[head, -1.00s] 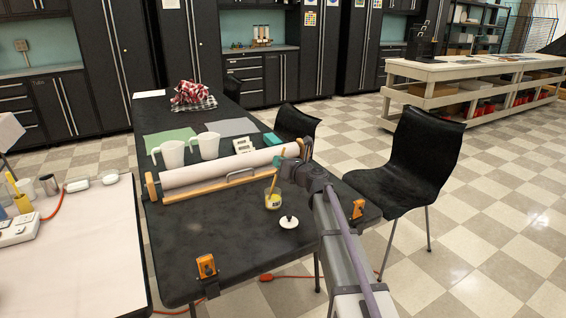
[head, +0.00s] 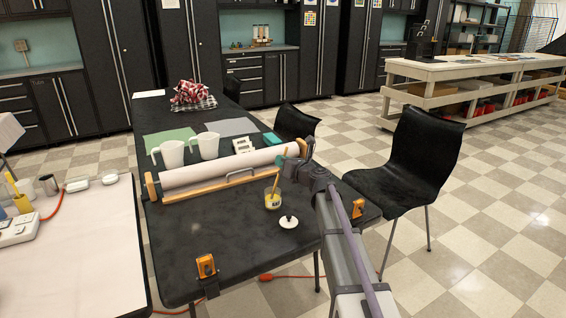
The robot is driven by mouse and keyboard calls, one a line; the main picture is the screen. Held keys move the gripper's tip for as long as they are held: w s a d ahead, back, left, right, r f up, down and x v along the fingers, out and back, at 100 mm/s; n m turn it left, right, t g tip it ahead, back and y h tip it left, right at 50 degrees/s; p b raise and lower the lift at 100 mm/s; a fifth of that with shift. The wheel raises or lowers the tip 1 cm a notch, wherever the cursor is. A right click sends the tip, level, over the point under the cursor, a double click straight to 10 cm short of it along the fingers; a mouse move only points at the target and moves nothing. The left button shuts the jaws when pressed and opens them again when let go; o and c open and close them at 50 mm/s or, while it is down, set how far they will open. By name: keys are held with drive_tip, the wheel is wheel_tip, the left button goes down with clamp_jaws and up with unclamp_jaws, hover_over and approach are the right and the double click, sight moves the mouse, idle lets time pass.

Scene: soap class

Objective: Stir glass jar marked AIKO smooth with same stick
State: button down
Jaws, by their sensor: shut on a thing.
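A small glass jar (head: 272,202) with yellowish contents and a pale label stands on the black table, in front of the paper roll. The label's writing is too small to read. A yellowish stick (head: 275,184) stands tilted in the jar, its lower end in the contents and its upper end leaning right. My gripper (head: 285,169) is above and slightly right of the jar, shut on the stick's upper part. The exact contact is small and partly hidden by teal parts there. A white round lid with a dark knob (head: 288,222) lies on the table in front of the jar.
A paper roll on a wooden holder (head: 215,173) lies close behind the jar. Two white pitchers (head: 172,154) stand behind it. Orange clamps (head: 206,266) grip the table's front edge. The black table's left front is clear. A black chair (head: 405,165) stands at right.

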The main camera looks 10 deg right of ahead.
drive_tip(key=shift+r, duration=0.1)
wheel_tip(320, 180, up, 6)
drive_tip(key=d+p, duration=0.2)
drive_tip(key=p, duration=0.4)
drive_tip(key=shift+w, duration=0.3)
drive_tip(key=shift+r, duration=0.1)
drive_tip(key=shift+r+p, duration=0.1)
drive_tip(key=shift+p, duration=0.2)
wheel_tip(320, 180, up, 5)
drive_tip(key=p, duration=0.5)
idle(0.3)
